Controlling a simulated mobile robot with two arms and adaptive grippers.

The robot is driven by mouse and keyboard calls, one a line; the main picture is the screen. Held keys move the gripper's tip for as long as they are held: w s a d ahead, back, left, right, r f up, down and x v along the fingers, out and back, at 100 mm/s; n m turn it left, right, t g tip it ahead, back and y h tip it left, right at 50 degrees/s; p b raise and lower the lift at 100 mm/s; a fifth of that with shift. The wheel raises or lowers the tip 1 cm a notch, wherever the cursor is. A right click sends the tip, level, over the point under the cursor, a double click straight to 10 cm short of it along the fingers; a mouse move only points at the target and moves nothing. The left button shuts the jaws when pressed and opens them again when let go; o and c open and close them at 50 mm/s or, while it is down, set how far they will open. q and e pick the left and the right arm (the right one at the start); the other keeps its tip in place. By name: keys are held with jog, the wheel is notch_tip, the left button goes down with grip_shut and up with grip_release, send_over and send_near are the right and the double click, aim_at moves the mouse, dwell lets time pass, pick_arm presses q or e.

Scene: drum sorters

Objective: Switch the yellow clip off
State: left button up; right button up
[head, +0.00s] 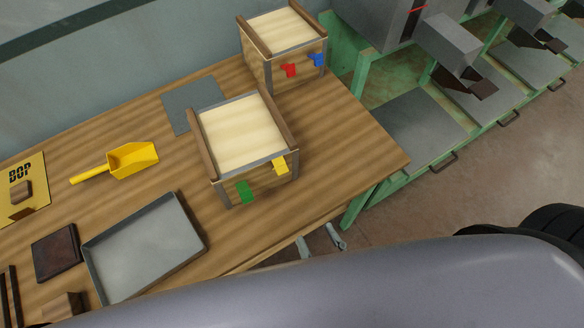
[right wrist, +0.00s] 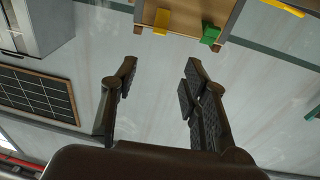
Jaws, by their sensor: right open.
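The yellow clip (head: 280,164) sits at the upper right of the front face of the nearer wooden box (head: 207,155). A green clip (head: 245,192) is on the same face, to its left. My right gripper (head: 320,243) shows in the head view just past the table's front edge, below and right of the box, apart from the clip. In the right wrist view the gripper (right wrist: 158,82) is open with nothing between its fingers. The yellow clip (right wrist: 161,20) and green clip (right wrist: 210,35) show beyond the fingertips at the top. My left gripper is not in view.
A second box (head: 257,62) with a red clip (head: 290,70) and a blue clip (head: 317,60) stands behind. A grey tray (head: 148,248), a yellow scoop (head: 132,160) and a dark block (head: 55,252) lie left on the table (head: 340,150). The table right of the nearer box is clear.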

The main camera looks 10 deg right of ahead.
aim_at(284, 173)
jog(key=shift+g, duration=0.6)
jog(key=p+x, duration=0.1)
jog(key=x, duration=0.3)
jog(key=p+x, duration=0.2)
jog(key=x, duration=0.3)
jog(key=r+p+x, duration=0.1)
jog(key=p+x, duration=0.1)
jog(key=x, duration=0.3)
jog(key=shift+w+d, duration=0.15)
jog(key=shift+w, duration=0.1)
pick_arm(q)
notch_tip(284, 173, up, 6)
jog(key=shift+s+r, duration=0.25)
pick_arm(e)
jog(key=shift+w, duration=0.6)
jog(key=shift+c, duration=0.2)
grip_shut()
